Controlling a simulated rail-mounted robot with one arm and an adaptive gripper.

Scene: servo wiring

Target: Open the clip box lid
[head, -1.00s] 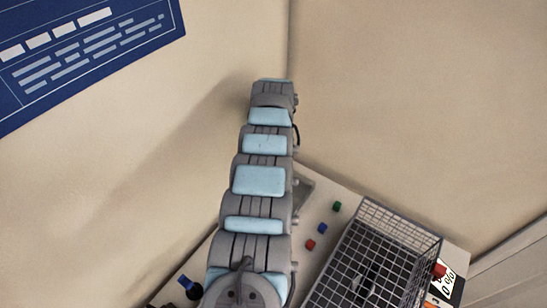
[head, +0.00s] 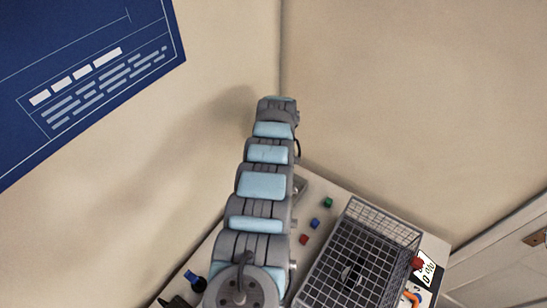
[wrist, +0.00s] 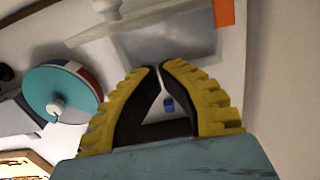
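In the wrist view, a translucent grey flat-sided box (wrist: 165,42) lies just past my fingertips; it may be the clip box, but I cannot make out its lid or clip. My gripper (wrist: 160,66) has yellow ribbed fingers with dark inner pads. The fingertips meet or nearly meet, with nothing seen held between them. I cannot tell whether they touch the box. In the head view, my arm hides the gripper, and only a grey corner (head: 300,186) of something shows beside the arm.
A wire basket (head: 402,224) stands right of my arm. Green (head: 328,202), blue (head: 315,223) and red (head: 304,239) blocks lie between. A blue item (head: 195,283) is at left. The wrist view shows a teal disc (wrist: 50,92), a white rod (wrist: 112,27) and an orange piece (wrist: 224,12).

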